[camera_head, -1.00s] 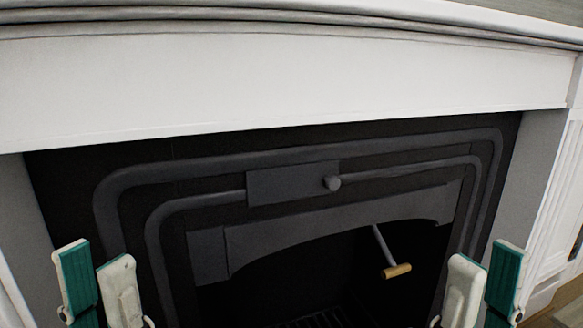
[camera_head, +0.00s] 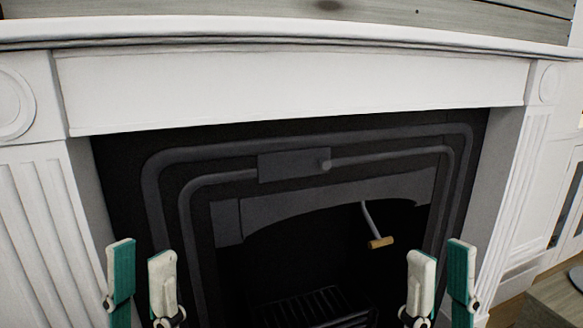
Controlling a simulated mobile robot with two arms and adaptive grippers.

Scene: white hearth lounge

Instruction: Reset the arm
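My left gripper (camera_head: 142,284) is at the lower left of the head view, with its two fingers apart and nothing between them. My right gripper (camera_head: 441,286) is at the lower right, also with its fingers apart and empty. Both point upward in the picture, in front of the black fireplace (camera_head: 235,155), and neither is seen touching anything. The rest of both arms is out of view below.
A white mantel (camera_head: 300,85) spans the fireplace, with fluted pillars (camera_head: 45,220) at the sides. A metal rod with a wooden handle (camera_head: 381,242) hangs in the firebox opening. A dark grate (camera_head: 312,306) lies inside.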

